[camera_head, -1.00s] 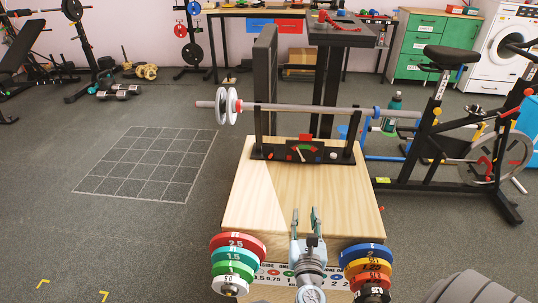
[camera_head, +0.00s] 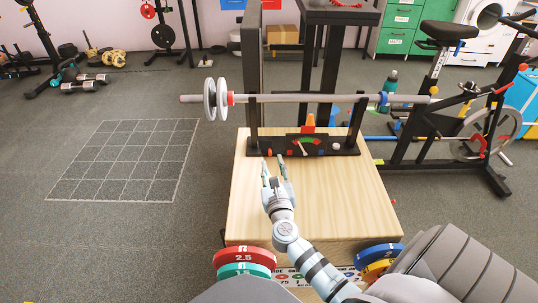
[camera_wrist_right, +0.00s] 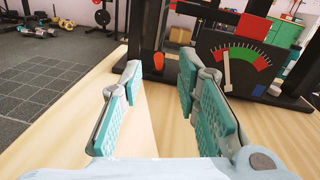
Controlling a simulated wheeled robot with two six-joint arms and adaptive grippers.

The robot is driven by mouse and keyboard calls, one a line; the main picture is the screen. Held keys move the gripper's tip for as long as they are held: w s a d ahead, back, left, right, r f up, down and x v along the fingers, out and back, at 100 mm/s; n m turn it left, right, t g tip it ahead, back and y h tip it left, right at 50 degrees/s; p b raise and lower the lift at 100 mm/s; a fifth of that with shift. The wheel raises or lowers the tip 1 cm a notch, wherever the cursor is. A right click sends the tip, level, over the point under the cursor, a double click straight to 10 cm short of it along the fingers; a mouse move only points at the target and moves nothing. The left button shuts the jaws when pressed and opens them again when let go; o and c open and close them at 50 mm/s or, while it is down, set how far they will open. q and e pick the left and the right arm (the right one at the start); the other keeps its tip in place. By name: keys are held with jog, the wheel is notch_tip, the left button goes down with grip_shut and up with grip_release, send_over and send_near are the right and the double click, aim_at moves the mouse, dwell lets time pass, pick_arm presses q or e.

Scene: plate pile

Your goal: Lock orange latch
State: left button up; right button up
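A small orange knob-like piece, seemingly the orange latch (camera_wrist_right: 158,63), stands upright near the left end of the black gauge stand in the right wrist view. Its exact lock position cannot be told. My right gripper (camera_head: 273,170) reaches over the wooden top, just in front of the stand. Its two teal-padded fingers (camera_wrist_right: 160,92) are apart with nothing between them, and the orange piece shows beyond the gap, not touched. The gauge (camera_head: 304,145) with a red-green dial is right of the fingers. My left gripper is not in view.
A barbell (camera_head: 310,99) with grey discs and a red collar rests on the stand's uprights above. Weight plates (camera_head: 245,257) are stacked at the table's front left, others (camera_head: 378,256) at the front right. The wooden top (camera_head: 340,200) is clear.

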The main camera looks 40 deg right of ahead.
aim_at(270, 152)
jog(key=x, duration=0.2)
jog(key=b+x, duration=0.1)
jog(key=x, duration=0.2)
jog(key=shift+w+f, duration=0.2)
jog(key=shift+f, duration=0.05)
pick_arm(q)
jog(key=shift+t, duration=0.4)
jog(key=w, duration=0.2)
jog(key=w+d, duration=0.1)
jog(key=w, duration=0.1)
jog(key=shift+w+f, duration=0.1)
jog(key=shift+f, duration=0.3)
pick_arm(e)
jog(key=shift+w+d+r, duration=0.15)
jog(key=shift+w+d, duration=0.05)
jog(key=shift+w, duration=0.05)
grip_shut()
